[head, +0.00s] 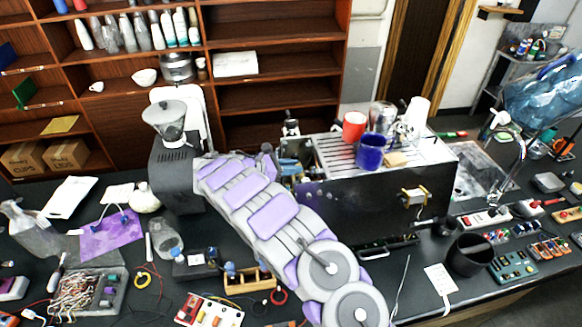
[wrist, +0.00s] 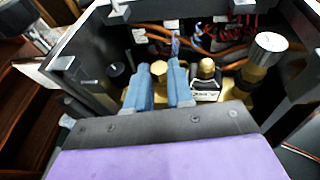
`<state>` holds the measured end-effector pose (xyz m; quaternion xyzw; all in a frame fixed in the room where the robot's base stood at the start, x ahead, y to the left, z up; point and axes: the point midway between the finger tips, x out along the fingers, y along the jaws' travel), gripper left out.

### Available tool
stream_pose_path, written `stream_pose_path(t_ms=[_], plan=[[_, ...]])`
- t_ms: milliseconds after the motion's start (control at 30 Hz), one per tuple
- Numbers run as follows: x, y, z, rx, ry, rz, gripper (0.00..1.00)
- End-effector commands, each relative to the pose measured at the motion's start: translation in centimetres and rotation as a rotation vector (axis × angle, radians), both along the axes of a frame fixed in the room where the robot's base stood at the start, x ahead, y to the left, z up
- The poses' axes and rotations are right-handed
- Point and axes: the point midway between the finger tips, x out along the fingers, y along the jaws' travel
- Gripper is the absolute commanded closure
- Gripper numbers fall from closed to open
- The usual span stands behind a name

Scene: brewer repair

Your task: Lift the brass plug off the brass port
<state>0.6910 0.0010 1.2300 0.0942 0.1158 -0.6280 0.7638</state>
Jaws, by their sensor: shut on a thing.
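In the wrist view, my gripper (wrist: 161,80) reaches into the open brewer housing with its two blue fingers. A brass piece, which looks like the brass plug (wrist: 158,68), shows between the fingertips, and the fingers are shut on it. The fingers hide its lower part, so I cannot tell whether it still touches the brass port. To the right, apart from the fingers, stands a dome-topped brass fitting (wrist: 207,68) with a white label below it. In the head view, my arm covers most of the gripper's surroundings at the left end of the brewer (head: 380,200).
A silver-capped brass cylinder (wrist: 268,48) stands to the right inside the housing. Copper pipes and red wires run behind. The dark housing wall (wrist: 85,55) is close on the left. A grinder (head: 178,150) stands left of my arm; cups, including a blue mug (head: 371,150), stand on the brewer.

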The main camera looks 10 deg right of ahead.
Motion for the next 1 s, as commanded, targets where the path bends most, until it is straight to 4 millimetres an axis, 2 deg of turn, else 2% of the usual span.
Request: stream_pose_path(t_ms=[1000], plan=[[0.0, 0.0, 2.7, 0.0, -0.002, 0.001, 1.0]])
